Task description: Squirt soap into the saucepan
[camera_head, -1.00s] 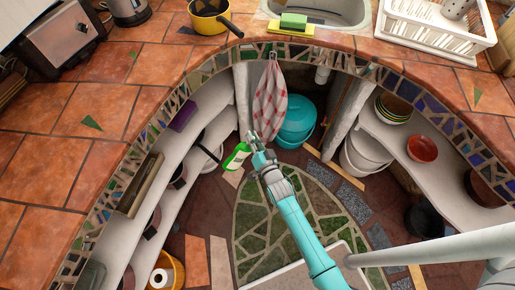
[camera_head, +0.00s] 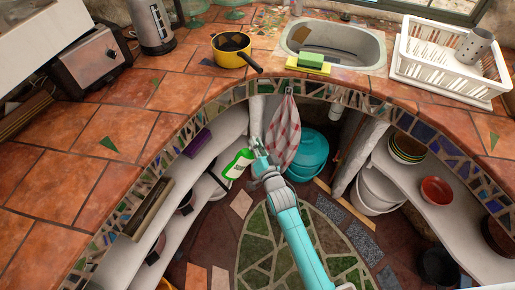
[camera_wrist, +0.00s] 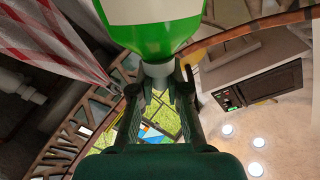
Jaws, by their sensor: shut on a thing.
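The saucepan (camera_head: 229,59), yellow outside with a dark inside and a dark handle pointing toward the lower right, stands on the tiled counter left of the sink. My gripper (camera_head: 256,149) is shut on a green soap bottle (camera_head: 238,164) with a pale label. In the wrist view the fingers (camera_wrist: 158,82) close on the bottle's pale neck, and the green body (camera_wrist: 165,42) fills the top. The bottle is tilted and below counter level, in front of the shelves, well apart from the saucepan. Its nozzle cannot be made out.
The curved mosaic counter edge (camera_head: 223,101) lies between bottle and saucepan. A checked towel (camera_head: 284,135) hangs close to my gripper's right. A sponge (camera_head: 311,59) sits by the sink (camera_head: 350,66). A kettle (camera_head: 152,25) and toaster (camera_head: 90,54) stand left, a dish rack (camera_head: 425,65) right.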

